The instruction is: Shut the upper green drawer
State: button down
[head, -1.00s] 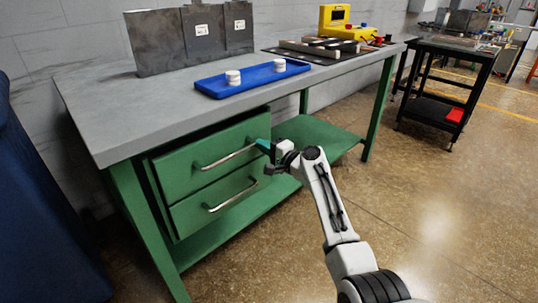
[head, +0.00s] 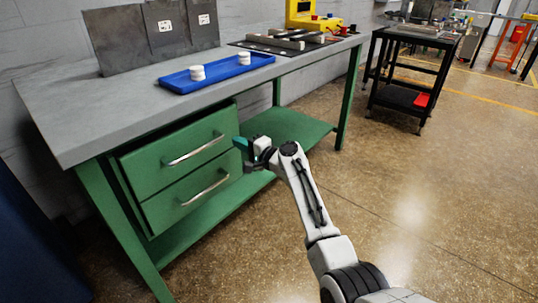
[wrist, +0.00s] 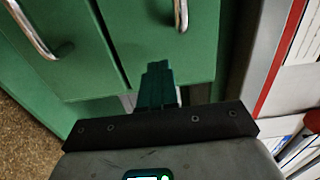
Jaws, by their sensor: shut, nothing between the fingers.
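The upper green drawer (head: 172,152) is under the near left part of the workbench, with a silver bar handle (head: 196,150) on its front. A dark gap shows above its top edge; how far it stands out is hard to tell. In the wrist view the upper drawer front (wrist: 150,40) is beside the lower one, with its handle (wrist: 181,12) at the top. My gripper (head: 240,144) is shut and empty at the right end of the drawer fronts. In the wrist view its teal fingertips (wrist: 157,70) overlap the drawers' end edge; contact cannot be told.
The lower green drawer (head: 185,195) is directly below, with its own bar handle. The workbench top (head: 110,100) overhangs the drawers and holds a blue tray (head: 220,73) with white pieces. A green lower shelf (head: 290,132) is to the right. Open floor (head: 410,200) lies at right.

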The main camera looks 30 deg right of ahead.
jog(key=p+v, duration=0.3)
jog(key=v, duration=0.7)
jog(key=s+a+f+n+g+y, duration=0.1)
jog(key=s+a+f+n+g, duration=0.45)
jog(key=s+f, duration=0.4)
jog(key=s+a+f+n+g+h, duration=0.25)
jog(key=s+f, duration=0.25)
jog(key=s, duration=0.5)
jog(key=s+a+f+n+g+h, duration=0.1)
jog(key=s+f+n+g, duration=0.25)
jog(key=s, duration=0.65)
jog(key=s+d+r+n+g+h, duration=0.1)
jog(key=s+g+h, duration=0.1)
jog(key=s, duration=0.7)
jog(key=s+d+n+g+h, duration=0.1)
jog(key=s+d+n+g, duration=0.15)
jog(key=s, duration=0.65)
notch_tip(320, 180, up, 23)
jog(key=m+p, duration=0.1)
jog(key=p, duration=2.1)
jog(key=shift+a, duration=0.3)
jog(key=shift+w+f, duration=0.1)
